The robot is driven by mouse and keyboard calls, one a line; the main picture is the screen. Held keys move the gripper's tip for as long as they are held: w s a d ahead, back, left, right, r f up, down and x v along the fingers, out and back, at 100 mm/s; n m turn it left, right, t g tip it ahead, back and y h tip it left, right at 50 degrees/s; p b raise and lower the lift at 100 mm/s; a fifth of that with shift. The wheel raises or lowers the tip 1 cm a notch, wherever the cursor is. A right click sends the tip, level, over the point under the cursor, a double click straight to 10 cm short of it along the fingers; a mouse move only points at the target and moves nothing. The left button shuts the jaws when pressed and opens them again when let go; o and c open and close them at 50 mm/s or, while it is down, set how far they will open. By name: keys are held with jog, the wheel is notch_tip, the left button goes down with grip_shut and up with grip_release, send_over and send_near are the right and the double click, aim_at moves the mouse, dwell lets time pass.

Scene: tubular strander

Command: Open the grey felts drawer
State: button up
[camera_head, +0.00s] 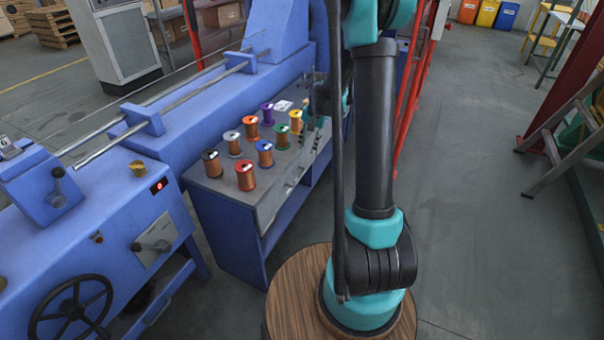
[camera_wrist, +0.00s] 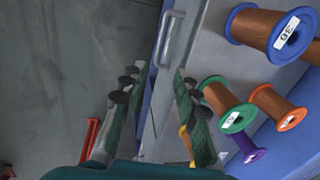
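A blue workbench (camera_head: 228,215) with a grey top stands left of my arm in the head view. A light grey drawer front (camera_head: 284,196) runs along its upper right side, with a small metal handle (camera_head: 291,187). In the wrist view a grey bar handle (camera_wrist: 170,40) shows ahead of my gripper (camera_wrist: 155,76), and the drawer front looks shut. My gripper is open, with its two fingers apart and nothing clearly held between them. In the head view my gripper (camera_head: 314,112) is at the bench's far right end, partly hidden by my arm. No drawer label is readable.
Several wire spools stand on the benchtop, including a red one (camera_head: 245,176) and a green one (camera_head: 282,137); the green spool (camera_wrist: 228,105) is close to the right finger in the wrist view. Red posts (camera_head: 410,85) rise behind my arm.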

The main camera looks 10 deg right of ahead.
aim_at(301, 176)
jog(key=f, duration=0.5)
jog(key=w+a+f, duration=0.1)
jog(key=f, duration=0.4)
jog(key=a+f, duration=0.1)
jog(key=f, duration=0.4)
jog(key=shift+w+a+f, duration=0.15)
jog(key=shift+w+a, duration=0.05)
jog(key=shift+w, duration=0.1)
grip_shut()
